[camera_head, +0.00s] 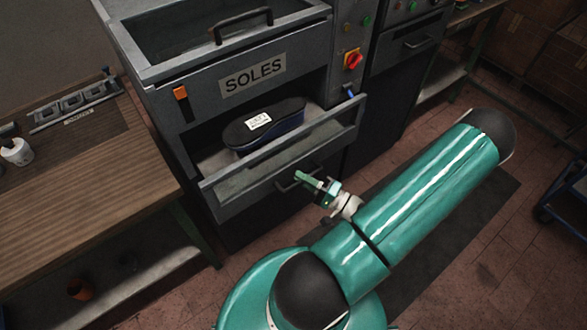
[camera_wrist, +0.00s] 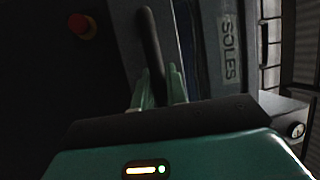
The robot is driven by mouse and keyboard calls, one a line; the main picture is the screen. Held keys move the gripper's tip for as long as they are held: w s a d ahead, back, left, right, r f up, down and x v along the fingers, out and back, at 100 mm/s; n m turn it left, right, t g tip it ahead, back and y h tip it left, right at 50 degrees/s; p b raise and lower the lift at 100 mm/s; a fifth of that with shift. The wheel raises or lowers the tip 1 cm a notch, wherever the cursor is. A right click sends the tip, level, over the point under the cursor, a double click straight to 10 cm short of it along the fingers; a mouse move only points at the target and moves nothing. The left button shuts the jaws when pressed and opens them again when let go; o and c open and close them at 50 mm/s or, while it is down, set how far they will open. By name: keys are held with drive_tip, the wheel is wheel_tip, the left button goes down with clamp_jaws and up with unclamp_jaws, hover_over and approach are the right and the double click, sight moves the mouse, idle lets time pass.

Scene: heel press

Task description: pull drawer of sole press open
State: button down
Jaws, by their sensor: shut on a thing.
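The sole press (camera_head: 220,95) is a grey cabinet with a SOLES label, which also shows in the wrist view (camera_wrist: 230,50). My gripper (camera_head: 308,178) is at the drawer's front. In the wrist view its green fingers (camera_wrist: 158,88) are shut on the dark bar handle (camera_wrist: 151,45), one on each side. The handle's far end is partly hidden by the gripper in the head view.
A wooden workbench (camera_head: 80,190) with a white cup (camera_head: 17,152) stands at the left. Another grey cabinet (camera_head: 408,60) adjoins on the right. A blue cart (camera_head: 565,190) is at the far right. Brick-tiled floor (camera_head: 490,235) lies open at the right.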

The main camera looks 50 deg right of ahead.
drive_tip(key=shift+s+a, duration=0.25)
drive_tip(key=shift+s, duration=0.65)
drive_tip(key=c, duration=1.4)
unclamp_jaws()
drive_tip(key=v, duration=1.3)
drive_tip(key=shift+s, duration=0.4)
drive_tip(key=shift+s, duration=0.1)
